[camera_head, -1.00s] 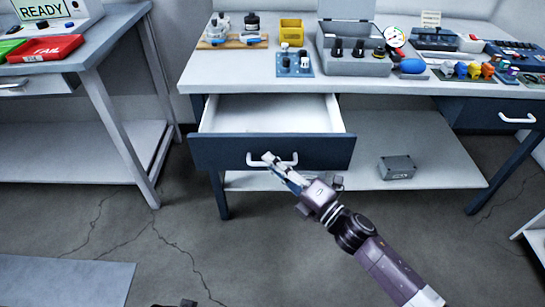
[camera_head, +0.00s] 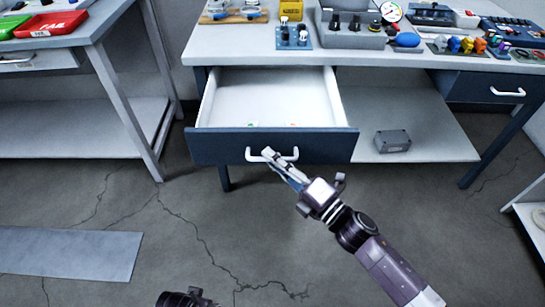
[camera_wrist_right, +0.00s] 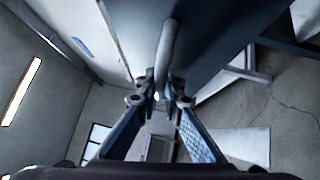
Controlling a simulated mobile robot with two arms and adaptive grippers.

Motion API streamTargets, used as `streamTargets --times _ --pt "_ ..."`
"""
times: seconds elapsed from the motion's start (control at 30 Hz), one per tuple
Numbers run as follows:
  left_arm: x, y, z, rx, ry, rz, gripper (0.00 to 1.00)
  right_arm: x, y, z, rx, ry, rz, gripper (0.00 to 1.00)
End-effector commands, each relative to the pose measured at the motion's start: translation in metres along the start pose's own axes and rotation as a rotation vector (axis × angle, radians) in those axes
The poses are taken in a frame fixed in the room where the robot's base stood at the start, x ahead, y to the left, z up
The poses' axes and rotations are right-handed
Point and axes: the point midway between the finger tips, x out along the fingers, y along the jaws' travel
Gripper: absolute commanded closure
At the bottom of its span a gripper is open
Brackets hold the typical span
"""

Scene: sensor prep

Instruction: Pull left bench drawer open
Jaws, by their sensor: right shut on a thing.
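The left bench drawer (camera_head: 210,147) has a dark blue front and a white inside, and it stands well out from the bench. Small green and red bits show inside, just behind its front. Its white bar handle (camera_head: 289,156) is gripped by my right gripper (camera_head: 270,157), which comes from the lower right. In the right wrist view, the fingers of my right gripper (camera_wrist_right: 161,92) are shut around the handle bar (camera_wrist_right: 167,50). A dark part low in the head view may be my left arm, but its gripper fingers do not show.
The bench top (camera_head: 250,45) holds a grey case (camera_head: 350,38), a blue bulb (camera_head: 407,40) and several small parts. A second drawer (camera_head: 480,88) at the right is shut. A grey box (camera_head: 392,141) lies on the lower shelf. The floor before the drawer is clear.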

Motion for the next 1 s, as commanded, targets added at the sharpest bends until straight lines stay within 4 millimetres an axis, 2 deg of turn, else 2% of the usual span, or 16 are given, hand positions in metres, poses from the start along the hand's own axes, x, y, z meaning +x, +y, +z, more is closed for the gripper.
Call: streamTargets --times 0.07,0.1,0.23,0.57,0.77,1.0 --pt "0.000 0.000 0.000 0.000 0.000 0.000 0.60 0.000 -0.001 0.001 0.000 -0.001 -0.002 1.00" --pt "0.000 0.000 0.000 0.000 0.000 0.000 0.60 0.000 -0.001 0.001 0.000 -0.001 -0.003 0.88" --pt "0.000 0.000 0.000 0.000 0.000 0.000 0.60 0.000 -0.001 0.001 0.000 -0.001 -0.002 0.75" --pt "-0.001 0.001 -0.001 -0.001 0.003 0.001 0.60 -0.004 -0.001 0.001 0.000 -0.001 -0.002 0.75" --pt "0.000 0.000 -0.001 -0.001 0.001 0.001 0.60 -0.032 -0.002 0.000 0.002 -0.002 -0.004 0.75" --pt "0.000 0.000 0.000 0.000 0.001 0.001 0.60 -0.082 -0.002 0.000 0.002 -0.002 -0.005 0.75"
